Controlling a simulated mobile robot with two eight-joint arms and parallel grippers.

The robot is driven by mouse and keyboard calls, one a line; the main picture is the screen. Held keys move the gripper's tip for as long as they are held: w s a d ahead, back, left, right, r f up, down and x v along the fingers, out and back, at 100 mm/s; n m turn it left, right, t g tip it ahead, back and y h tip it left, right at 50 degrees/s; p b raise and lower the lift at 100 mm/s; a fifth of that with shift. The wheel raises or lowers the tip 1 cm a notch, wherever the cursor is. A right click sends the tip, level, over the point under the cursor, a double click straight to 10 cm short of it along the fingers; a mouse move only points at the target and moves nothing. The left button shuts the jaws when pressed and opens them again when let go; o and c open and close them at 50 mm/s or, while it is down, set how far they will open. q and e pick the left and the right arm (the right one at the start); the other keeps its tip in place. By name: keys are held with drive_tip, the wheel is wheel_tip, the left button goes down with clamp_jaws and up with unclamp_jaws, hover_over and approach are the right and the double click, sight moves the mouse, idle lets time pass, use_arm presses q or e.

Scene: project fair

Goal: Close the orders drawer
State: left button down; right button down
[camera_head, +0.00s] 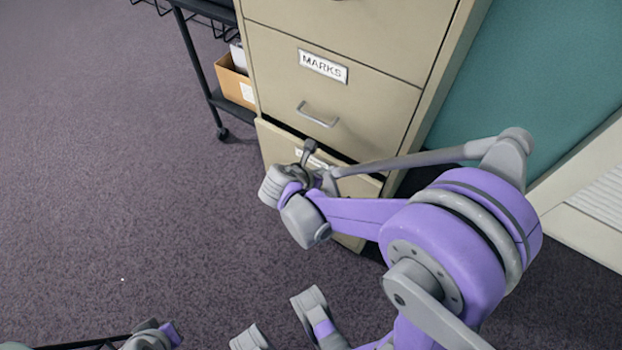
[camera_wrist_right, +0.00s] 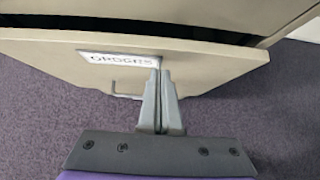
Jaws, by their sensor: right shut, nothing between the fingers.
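The beige orders drawer (camera_head: 276,143) is the low drawer of the cabinet in the head view, standing a little open with a dark gap above its front. Its front fills the top of the right wrist view (camera_wrist_right: 215,67), with the ORDERS label (camera_wrist_right: 117,60) and part of a metal handle (camera_wrist_right: 120,96) below it. My right gripper (camera_wrist_right: 161,74) is shut and empty, its fingertips at the drawer front beside the label's right end. I cannot tell whether they touch it. In the head view my right wrist hides much of this drawer.
The MARKS drawer (camera_head: 365,103) above is shut, with its handle (camera_head: 317,114) sticking out. A black wheeled cart (camera_head: 196,60) with a cardboard box (camera_head: 233,78) stands left of the cabinet. A teal panel (camera_head: 540,90) is at the right. The carpet (camera_head: 110,190) at left is clear.

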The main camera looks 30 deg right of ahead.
sight(333, 158)
drive_tip(key=shift+w+d, duration=0.2)
drive_tip(key=shift+d, duration=0.25)
drive_tip(key=shift+w+d, duration=0.2)
drive_tip(key=shift+d, duration=0.25)
drive_tip(key=d, duration=0.1)
drive_tip(key=w+d, duration=0.1)
drive_tip(key=d, duration=0.1)
drive_tip(key=shift+w+d, duration=0.2)
drive_tip(key=shift+d, duration=0.05)
drive_tip(key=shift+w+d+r, duration=0.1)
drive_tip(key=shift+w+d, duration=0.05)
drive_tip(key=shift+d, duration=0.1)
drive_tip(key=shift+r, duration=0.1)
